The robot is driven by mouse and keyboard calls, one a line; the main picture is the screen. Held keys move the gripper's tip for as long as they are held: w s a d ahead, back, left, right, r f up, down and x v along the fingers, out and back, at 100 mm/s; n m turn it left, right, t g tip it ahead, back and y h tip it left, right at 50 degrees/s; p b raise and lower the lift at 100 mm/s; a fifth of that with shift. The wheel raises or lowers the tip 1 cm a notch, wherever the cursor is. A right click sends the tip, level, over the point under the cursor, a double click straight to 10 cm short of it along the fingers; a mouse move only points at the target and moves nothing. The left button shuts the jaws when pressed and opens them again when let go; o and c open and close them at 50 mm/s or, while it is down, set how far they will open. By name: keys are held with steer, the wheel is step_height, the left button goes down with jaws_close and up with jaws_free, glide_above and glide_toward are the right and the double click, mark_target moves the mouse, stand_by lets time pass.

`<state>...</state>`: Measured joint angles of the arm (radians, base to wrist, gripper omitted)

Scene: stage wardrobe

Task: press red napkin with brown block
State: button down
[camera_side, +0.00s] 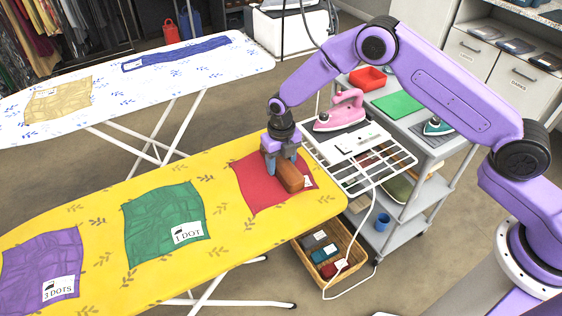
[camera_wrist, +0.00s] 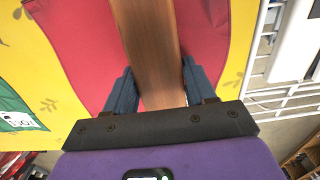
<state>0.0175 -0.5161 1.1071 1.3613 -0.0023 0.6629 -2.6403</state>
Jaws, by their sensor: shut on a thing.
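The red napkin (camera_side: 254,189) lies on the yellow ironing board (camera_side: 108,200), near its right end; it also shows in the wrist view (camera_wrist: 84,40). The brown block (camera_side: 290,179) is over the napkin's right part and looks to rest on it, though the contact is hidden. My gripper (camera_side: 284,163) is shut on the brown block. In the wrist view my gripper (camera_wrist: 154,88) has a blue finger on each side of the block (camera_wrist: 152,45). A small white label shows at the napkin's right edge, partly behind the block.
A green napkin (camera_side: 160,215) and a purple napkin (camera_side: 40,268) with labels lie further left. A white wire rack (camera_side: 372,178) adjoins the board's right end. A basket (camera_side: 315,285) sits below.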

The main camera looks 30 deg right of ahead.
steer(key=shift+s+d+f, duration=0.1)
steer(key=shift+s+f, duration=0.05)
steer(key=shift+s, duration=0.1)
steer(key=shift+w+r, duration=0.2)
steer(key=shift+r, duration=1.9)
step_height(320, 180, up, 6)
glide_above(299, 165)
steer(key=shift+w+f, duration=0.15)
steer(key=shift+f, duration=1.45)
steer(key=shift+w+f, duration=0.1)
steer(key=shift+f, duration=1.5)
steer(key=shift+f, duration=1.8)
steer(key=shift+s+f, duration=0.2)
